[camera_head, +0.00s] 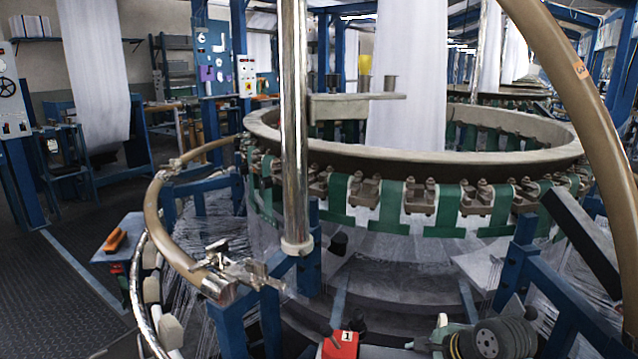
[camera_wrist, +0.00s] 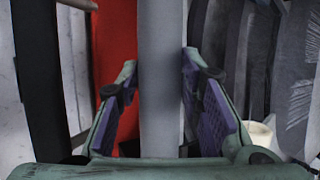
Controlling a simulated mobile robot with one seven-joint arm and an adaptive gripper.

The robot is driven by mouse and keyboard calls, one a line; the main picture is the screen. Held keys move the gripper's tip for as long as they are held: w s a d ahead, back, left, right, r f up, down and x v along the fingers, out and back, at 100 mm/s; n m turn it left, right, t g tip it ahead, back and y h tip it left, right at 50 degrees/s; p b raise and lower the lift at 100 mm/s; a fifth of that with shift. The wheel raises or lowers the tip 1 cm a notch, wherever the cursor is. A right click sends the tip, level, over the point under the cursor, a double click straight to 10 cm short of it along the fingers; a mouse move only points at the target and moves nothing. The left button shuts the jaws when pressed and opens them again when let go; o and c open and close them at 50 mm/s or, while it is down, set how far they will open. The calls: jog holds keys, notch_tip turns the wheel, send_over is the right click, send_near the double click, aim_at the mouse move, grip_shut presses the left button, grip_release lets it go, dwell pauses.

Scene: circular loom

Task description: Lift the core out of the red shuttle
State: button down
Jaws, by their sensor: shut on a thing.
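The red shuttle (camera_head: 340,346), marked with a "1", shows at the bottom edge of the head view, and the rest of it is cut off. In the wrist view, a red surface (camera_wrist: 115,45), likely the shuttle, stands behind my gripper. My gripper (camera_wrist: 160,68), green with purple pads, is shut on a smooth grey tube, the core (camera_wrist: 162,110). The core runs upright through the picture between both fingers, and its ends are out of view. I cannot tell whether the core is clear of the shuttle.
The loom's large ring (camera_head: 350,155) with green straps (camera_head: 390,207) stands behind. Blue frame beams (camera_head: 517,270) rise close to the right of my gripper. A polished vertical pole (camera_head: 294,130) stands at left. In the wrist view a cream cylinder (camera_wrist: 262,134) is beside the right finger.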

jog(key=shift+r+p, duration=0.65)
jog(key=shift+p, duration=0.1)
jog(key=shift+r+p, duration=0.6)
jog(key=shift+r, duration=0.75)
notch_tip(320, 180, up, 8)
